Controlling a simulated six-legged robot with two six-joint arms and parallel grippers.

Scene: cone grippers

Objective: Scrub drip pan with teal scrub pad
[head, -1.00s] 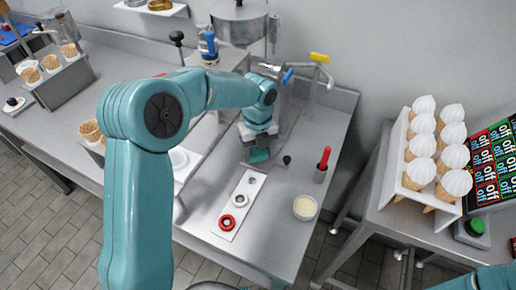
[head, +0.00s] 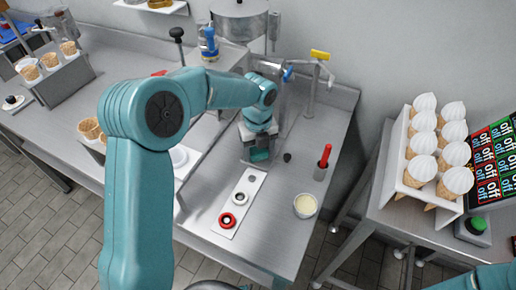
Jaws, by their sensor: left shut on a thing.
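My left gripper (head: 258,148) points down over the steel counter, in front of the machine at the back. It is shut on the teal scrub pad (head: 260,155), of which only a small part shows below the fingers. The drip pan is not clearly visible; my gripper and forearm cover the area under the machine. Only a teal bit of my right arm shows at the bottom right corner, and its gripper is out of view.
A white strip with rings (head: 245,184) lies on the counter, with a cream-filled cup (head: 305,206) and a red-handled tool in a holder (head: 323,160) to its right. A small dark knob (head: 287,157) is close to my gripper. A cone rack (head: 411,185) stands at right.

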